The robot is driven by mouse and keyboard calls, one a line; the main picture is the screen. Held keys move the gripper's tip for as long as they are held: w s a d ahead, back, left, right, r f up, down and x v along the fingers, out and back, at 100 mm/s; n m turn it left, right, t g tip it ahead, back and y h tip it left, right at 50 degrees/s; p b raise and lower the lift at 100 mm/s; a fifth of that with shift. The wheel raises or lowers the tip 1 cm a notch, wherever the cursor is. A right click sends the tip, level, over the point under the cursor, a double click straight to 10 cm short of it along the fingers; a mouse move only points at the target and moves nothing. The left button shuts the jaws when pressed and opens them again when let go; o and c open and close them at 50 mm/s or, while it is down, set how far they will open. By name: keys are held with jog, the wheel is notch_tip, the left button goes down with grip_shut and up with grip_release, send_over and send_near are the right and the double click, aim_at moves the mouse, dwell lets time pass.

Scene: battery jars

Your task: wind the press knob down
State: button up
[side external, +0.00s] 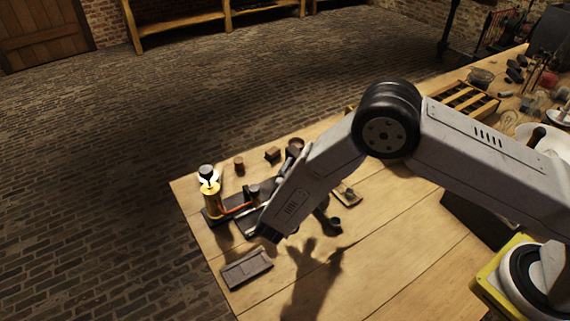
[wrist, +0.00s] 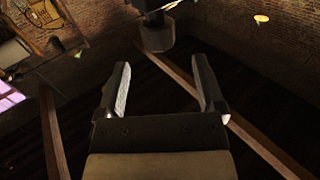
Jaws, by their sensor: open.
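A yellow upright cylinder with a white collar and a black cap (side external: 206,171) stands at the far left corner of the table in the side external view. The cap looks like a knob, but I cannot be sure it is the press knob. The cylinder stands by a dark base (side external: 216,219) with an orange strip. My gripper (wrist: 160,70) is open and empty in the wrist view, pointing toward the room's walls and beams. In the side external view my wrist hangs right of the yellow cylinder, apart from it, and partly hides the dark fixture.
A grey tray (side external: 246,268) lies near the front left edge of the table. Small dark and brown pieces (side external: 239,163) stand along the back edge. A wooden rack (side external: 466,101) and clutter fill the far right. A blurred dark block (wrist: 156,33) shows beyond my fingers.

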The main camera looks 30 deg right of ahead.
jog(key=shift+s, duration=0.1)
jog(key=x, duration=0.8)
dwell(0.4)
jog(key=shift+a, duration=0.1)
grip_shut()
jog(key=shift+g, duration=0.3)
grip_release()
